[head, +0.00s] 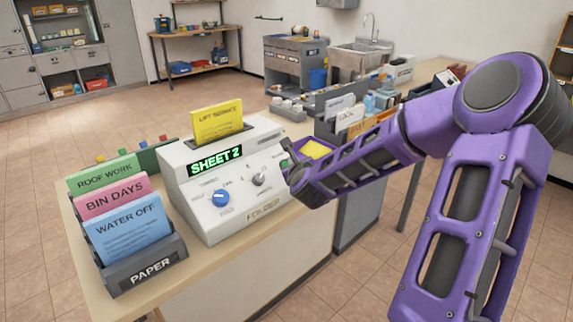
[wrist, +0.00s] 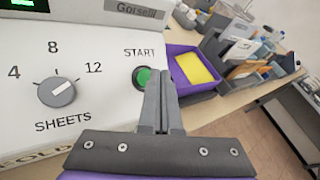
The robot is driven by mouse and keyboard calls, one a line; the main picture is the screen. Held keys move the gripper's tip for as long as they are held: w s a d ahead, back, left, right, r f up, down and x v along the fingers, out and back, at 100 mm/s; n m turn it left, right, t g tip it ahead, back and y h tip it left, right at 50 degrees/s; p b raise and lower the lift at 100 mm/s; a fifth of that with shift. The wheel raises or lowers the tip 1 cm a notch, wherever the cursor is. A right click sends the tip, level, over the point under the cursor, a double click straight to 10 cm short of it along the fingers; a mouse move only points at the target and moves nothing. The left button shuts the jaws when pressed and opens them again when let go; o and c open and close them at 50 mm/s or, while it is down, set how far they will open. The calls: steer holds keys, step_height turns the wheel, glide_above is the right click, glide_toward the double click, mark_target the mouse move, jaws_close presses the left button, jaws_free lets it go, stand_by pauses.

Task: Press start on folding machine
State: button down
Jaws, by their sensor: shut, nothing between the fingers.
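In the wrist view the round green START button (wrist: 142,77) sits in a dark ring on the front panel. To its left is the SHEETS knob (wrist: 57,92), its pointer turned toward 12. My gripper (wrist: 160,78) is shut and empty, its fingertips just right of the button, overlapping the ring's edge in the picture. I cannot tell whether they touch the panel.
A blue knob (head: 221,198) is also on the machine's front. A PAPER rack (head: 148,268) with blue, pink and green sheets stands at left. A purple tray (wrist: 180,88) holding yellow paper is right of the machine. Several file holders and bottles stand farther right.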

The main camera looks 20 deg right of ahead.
steer(key=shift+s+d+r+p, duration=0.15)
steer(key=shift+s+r+p, duration=0.25)
steer(key=shift+r+p, duration=0.25)
steer(key=shift+s+d+r+p, duration=0.2)
steer(key=shift+s+r+p, duration=0.25)
steer(key=shift+r+p, duration=0.2)
steer(key=shift+s+d+r+p, duration=0.15)
steer(key=shift+s+r+p, duration=0.25)
steer(key=shift+r+p, duration=0.25)
